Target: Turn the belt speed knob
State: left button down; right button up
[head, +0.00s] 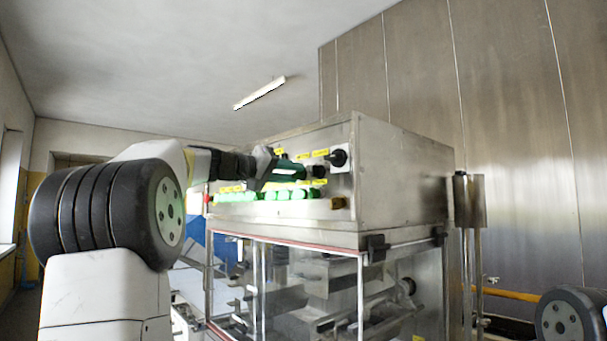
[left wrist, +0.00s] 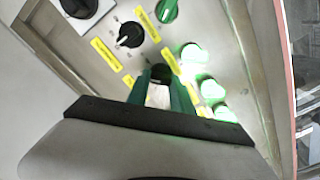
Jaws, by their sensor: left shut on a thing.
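The control panel (head: 341,185) is on the front of a steel cabinet. My left gripper (head: 300,172) reaches it from the left, its green fingers at the panel. In the left wrist view the fingers (left wrist: 161,86) are closed around a small dark knob (left wrist: 161,72), mostly hidden between them. Its yellow label is too small to read, so I cannot confirm it is the belt speed knob. A free black knob (head: 319,171) sits beside the fingertips; it also shows in the left wrist view (left wrist: 130,35) with a white pointer. My right gripper is out of view.
Lit green buttons (left wrist: 212,89) run close beside the fingers. A green knob (left wrist: 168,10) and a large black rotary switch (head: 338,157) are also on the panel. Clear guard doors (head: 310,280) stand below. A steel wall (head: 500,120) rises behind the cabinet.

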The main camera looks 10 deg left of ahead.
pick_arm(q)
jog(key=shift+a+f+n, duration=0.1)
jog(key=shift+n, duration=2.2)
jog(key=shift+f+n, duration=0.1)
jog(key=shift+n, duration=2.2)
jog(key=c, duration=1.1)
grip_release()
jog(key=v, duration=0.7)
jog(key=shift+s+a, duration=0.25)
jog(key=shift+s, duration=0.05)
